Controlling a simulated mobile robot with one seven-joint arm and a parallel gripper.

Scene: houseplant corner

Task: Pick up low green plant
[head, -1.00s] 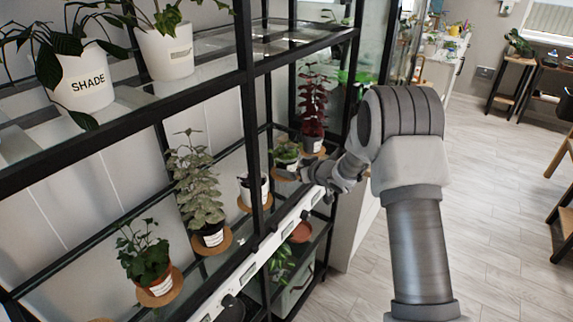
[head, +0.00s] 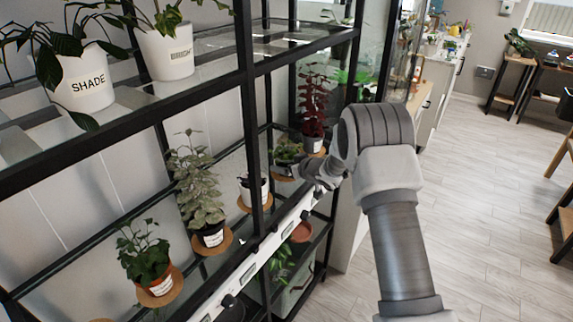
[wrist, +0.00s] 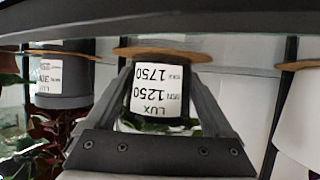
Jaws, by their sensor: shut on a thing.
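The low green plant (head: 287,150) is in a small dark pot over a round wooden disc (head: 283,177) on the shelf, in front of the dark red plant. My gripper (head: 308,169) reaches it from the right in the head view. In the wrist view, which is upside down, my fingers (wrist: 160,80) are shut on the pot's two sides. The pot's white label (wrist: 159,89) reads LUX with 1250 and 1750. Its base meets the wooden disc (wrist: 160,54); I cannot tell if there is a gap. Most leaves are hidden behind my gripper in the wrist view.
The dark red plant (head: 313,105) stands close behind. A white pot (head: 254,189) stands to the left, beside a black shelf post (head: 251,120). A pale leafy plant (head: 198,185) and a green plant (head: 146,258) stand farther left. A glass shelf is above.

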